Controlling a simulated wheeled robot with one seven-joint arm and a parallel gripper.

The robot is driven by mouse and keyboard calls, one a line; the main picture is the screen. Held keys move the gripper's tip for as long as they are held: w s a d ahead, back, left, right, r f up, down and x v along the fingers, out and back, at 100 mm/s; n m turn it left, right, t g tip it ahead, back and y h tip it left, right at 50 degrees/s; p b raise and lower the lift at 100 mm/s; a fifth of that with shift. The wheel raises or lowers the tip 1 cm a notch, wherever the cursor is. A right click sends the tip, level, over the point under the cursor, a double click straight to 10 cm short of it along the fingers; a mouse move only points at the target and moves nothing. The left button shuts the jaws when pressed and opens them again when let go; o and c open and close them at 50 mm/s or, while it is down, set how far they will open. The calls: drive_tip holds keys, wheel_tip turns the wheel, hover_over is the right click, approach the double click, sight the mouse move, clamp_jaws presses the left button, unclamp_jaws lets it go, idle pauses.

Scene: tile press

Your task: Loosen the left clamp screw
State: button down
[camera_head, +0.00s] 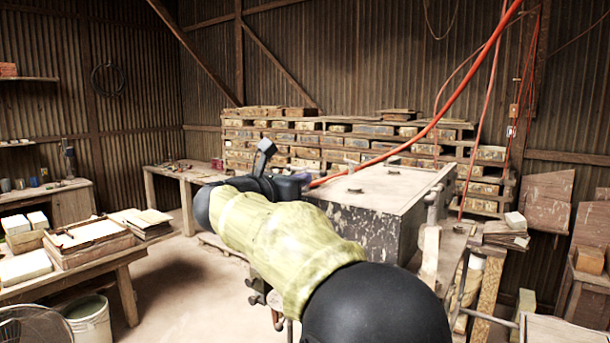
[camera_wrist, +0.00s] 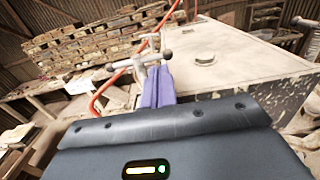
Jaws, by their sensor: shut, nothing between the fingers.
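The left clamp screw (camera_wrist: 140,63) shows in the wrist view as a pale metal T-bar with rounded ends, at the near left corner of the press box. My gripper (camera_wrist: 159,72) has two purple fingers that are shut together with nothing between them. Their tips are close to the T-bar, just below its right arm in the picture; I cannot tell whether they touch it. The press box (camera_head: 376,222) is grey, with worn paint and a dusty flat top.
A red hose (camera_head: 418,136) hangs down behind my arm and also runs left of the fingers in the wrist view (camera_wrist: 103,92). Another T-handle (camera_wrist: 304,22) stands at the box's far right. A bench with trays (camera_head: 90,252) stands left. Stacked shelves (camera_head: 330,140) fill the back.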

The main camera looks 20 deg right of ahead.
drive_tip(key=b+v, duration=0.3)
drive_tip(key=v, duration=0.5)
drive_tip(key=shift+b, duration=0.4)
drive_tip(key=w+a+f+n+t+y, duration=0.2)
drive_tip(key=w+f+n+t+y, duration=0.45)
drive_tip(key=n, duration=1.05)
wheel_tip(320, 180, down, 17)
drive_tip(key=s+a+n+g+y, duration=0.25)
drive_tip(key=n+y, duration=0.55)
drive_tip(key=n, duration=0.8)
drive_tip(key=s+d+f+n+g, duration=0.3)
drive_tip(key=s+f+n+g, duration=0.3)
drive_tip(key=s+f, duration=0.5)
drive_tip(key=s+d+f+n+g, duration=0.2)
drive_tip(key=s+f+n+g, duration=0.4)
drive_tip(key=s+f, duration=0.6)
drive_tip(key=shift+s+d+n, duration=0.4)
drive_tip(key=shift+s+n, duration=0.15)
drive_tip(key=shift+n, duration=0.35)
